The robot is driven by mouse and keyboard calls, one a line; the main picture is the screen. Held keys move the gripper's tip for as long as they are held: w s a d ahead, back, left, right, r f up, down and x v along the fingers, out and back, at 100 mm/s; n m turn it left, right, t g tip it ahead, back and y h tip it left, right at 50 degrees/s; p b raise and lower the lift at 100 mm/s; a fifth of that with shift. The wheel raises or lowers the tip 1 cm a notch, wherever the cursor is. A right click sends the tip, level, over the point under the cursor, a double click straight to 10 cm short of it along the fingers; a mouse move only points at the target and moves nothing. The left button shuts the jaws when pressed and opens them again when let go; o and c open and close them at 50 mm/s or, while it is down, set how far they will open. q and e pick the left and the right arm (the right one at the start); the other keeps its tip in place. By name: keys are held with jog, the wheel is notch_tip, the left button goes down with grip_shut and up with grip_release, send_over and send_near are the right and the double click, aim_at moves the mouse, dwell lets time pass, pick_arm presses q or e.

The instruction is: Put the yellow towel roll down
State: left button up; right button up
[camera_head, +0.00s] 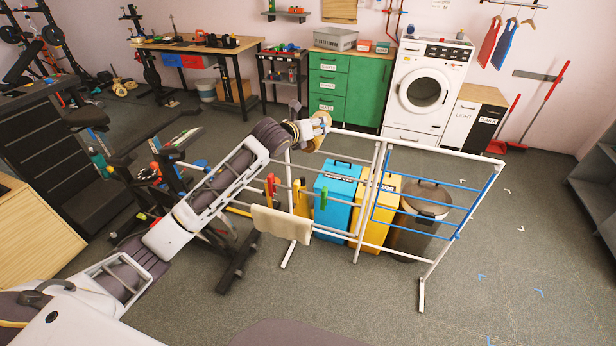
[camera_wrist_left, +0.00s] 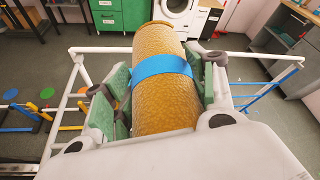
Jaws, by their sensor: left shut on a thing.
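The yellow towel roll (camera_wrist_left: 165,105) is a textured mustard cylinder with a blue band around its middle, filling the centre of the left wrist view. My left gripper (camera_wrist_left: 163,82) is shut on it, with green pads on both sides. In the head view my left gripper (camera_head: 310,129) is above the left end of the drying rack (camera_head: 388,205). Only a small tan part of the roll (camera_head: 322,119) shows there, with the rest hidden by the gripper. The roll appears held in the air. My right gripper is not in view.
The white rack has blue rails on its right and a cream cloth (camera_head: 282,224) hanging low at its left. Blue (camera_head: 338,196) and yellow (camera_head: 374,210) bins stand behind it. A washing machine (camera_head: 425,92) and green cabinet (camera_head: 349,88) line the wall. Floor is clear at right.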

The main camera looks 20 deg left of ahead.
pick_arm(q)
jog(key=shift+f, duration=3.1)
jog(key=shift+f, duration=1.9)
jog(key=shift+f, duration=0.1)
jog(key=o, duration=1.1)
jog(key=shift+v, duration=6)
